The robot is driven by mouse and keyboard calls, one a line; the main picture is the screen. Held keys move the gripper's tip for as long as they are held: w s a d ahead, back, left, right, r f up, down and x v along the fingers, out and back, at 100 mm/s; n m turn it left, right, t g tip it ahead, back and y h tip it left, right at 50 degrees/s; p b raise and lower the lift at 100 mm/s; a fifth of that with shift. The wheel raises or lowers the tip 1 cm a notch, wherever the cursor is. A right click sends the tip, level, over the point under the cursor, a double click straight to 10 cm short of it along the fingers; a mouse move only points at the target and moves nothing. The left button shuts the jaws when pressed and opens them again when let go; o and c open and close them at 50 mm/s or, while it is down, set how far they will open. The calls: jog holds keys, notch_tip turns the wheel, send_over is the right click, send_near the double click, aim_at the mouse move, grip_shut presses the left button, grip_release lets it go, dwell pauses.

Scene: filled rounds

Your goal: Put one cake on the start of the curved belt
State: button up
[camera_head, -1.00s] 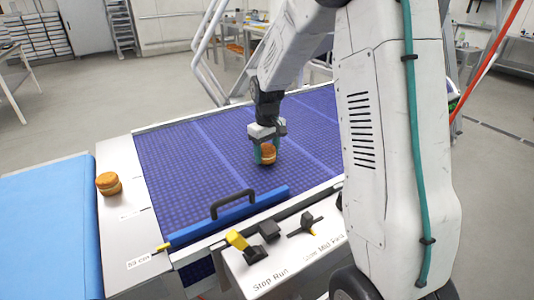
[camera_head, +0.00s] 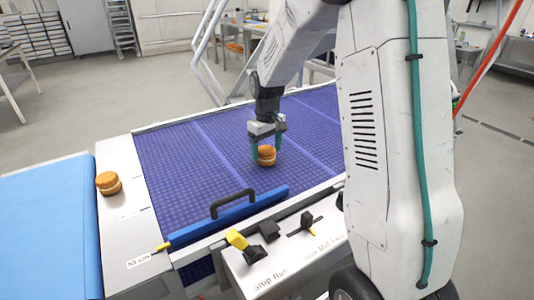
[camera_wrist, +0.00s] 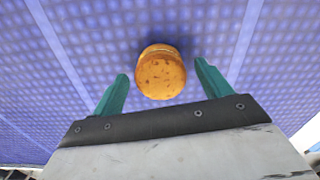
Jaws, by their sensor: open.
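A round golden-brown cake (camera_head: 266,156) with a pale middle layer stands on the blue belt (camera_head: 200,165). My gripper (camera_head: 267,150) is over the belt with its green fingers open on either side of the cake. In the wrist view the cake (camera_wrist: 161,73) lies between and a little beyond the fingertips (camera_wrist: 163,70), with a gap on each side. A second cake (camera_head: 108,183) sits on the pale metal ledge (camera_head: 125,225) left of the belt.
A blue bar with a black handle (camera_head: 233,203) lies along the belt's near edge. A control panel (camera_head: 270,262) with levers is in front. A light-blue surface (camera_head: 45,230) is at the left. Much of the belt is clear.

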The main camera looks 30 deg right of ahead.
aim_at(267, 150)
notch_tip(267, 150, up, 10)
jog(key=s+a+r, duration=0.4)
jog(key=s, duration=0.3)
jog(key=s+a+r, duration=0.3)
jog(key=s, duration=0.4)
jog(key=s+a+m, duration=0.1)
jog(key=s+a, duration=0.1)
jog(key=s, duration=0.7)
jog(key=s+a+f+t, duration=0.1)
jog(key=s+a, duration=0.2)
jog(key=s, duration=0.6)
jog(key=shift+s+f+m, duration=0.15)
jog(key=shift+f+m, duration=0.15)
jog(key=shift+m, duration=0.1)
